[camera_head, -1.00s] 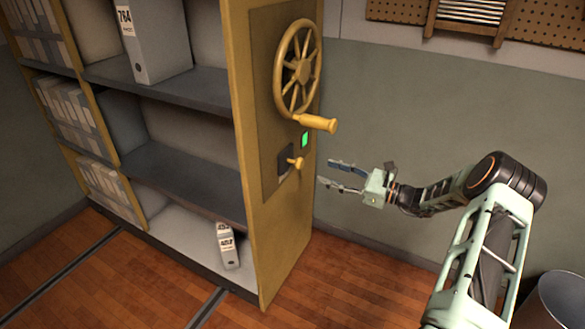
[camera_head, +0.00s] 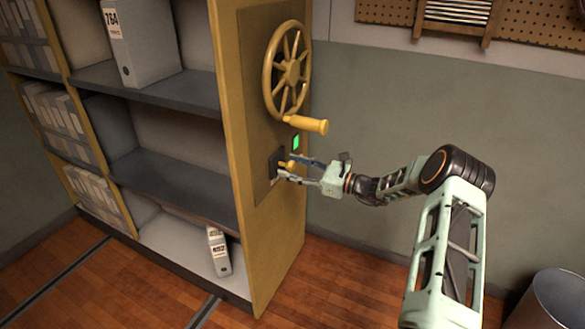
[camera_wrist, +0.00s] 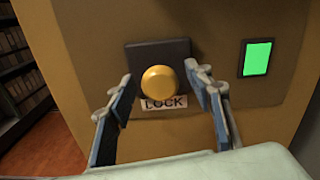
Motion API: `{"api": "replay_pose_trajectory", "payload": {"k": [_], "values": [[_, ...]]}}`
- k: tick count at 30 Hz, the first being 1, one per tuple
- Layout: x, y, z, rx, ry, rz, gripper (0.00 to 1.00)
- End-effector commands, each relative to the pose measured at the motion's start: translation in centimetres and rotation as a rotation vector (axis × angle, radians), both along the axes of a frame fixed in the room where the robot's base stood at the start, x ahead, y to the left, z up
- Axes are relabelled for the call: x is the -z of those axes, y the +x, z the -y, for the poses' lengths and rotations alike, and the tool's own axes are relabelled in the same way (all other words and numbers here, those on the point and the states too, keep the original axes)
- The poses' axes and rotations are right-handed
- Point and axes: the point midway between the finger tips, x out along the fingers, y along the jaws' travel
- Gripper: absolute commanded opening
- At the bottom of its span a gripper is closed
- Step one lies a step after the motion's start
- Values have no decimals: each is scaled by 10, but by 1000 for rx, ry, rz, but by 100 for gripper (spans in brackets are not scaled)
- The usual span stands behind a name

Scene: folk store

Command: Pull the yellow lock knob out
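The yellow lock knob (camera_wrist: 160,83) sits on a dark square plate (camera_wrist: 146,56) on the end panel of the shelf, above a "LOCK" label (camera_wrist: 164,103). In the head view the knob (camera_head: 290,164) is partly hidden by my fingers. My gripper (camera_wrist: 163,92) is open, with one finger on each side of the knob. In the wrist view gaps show between the fingers and the knob. In the head view my gripper (camera_head: 284,167) reaches the panel from the right.
A yellow handwheel (camera_head: 288,70) with a protruding handle (camera_head: 306,124) is just above my gripper. A lit green indicator (camera_wrist: 257,59) is right of the knob. Shelves with binders (camera_head: 140,40) stand left. A grey bin (camera_head: 556,298) stands on the floor at right.

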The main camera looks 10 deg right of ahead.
Motion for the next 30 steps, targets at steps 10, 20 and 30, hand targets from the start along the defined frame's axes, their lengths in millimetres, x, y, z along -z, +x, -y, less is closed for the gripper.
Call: {"api": "replay_pose_trajectory", "payload": {"k": [10, 20, 30], "values": [[0, 0, 0, 0, 0, 0, 9], [0, -2, 4, 1, -1, 0, 0], [0, -21, 29, 0, -1, 0, 0]]}}
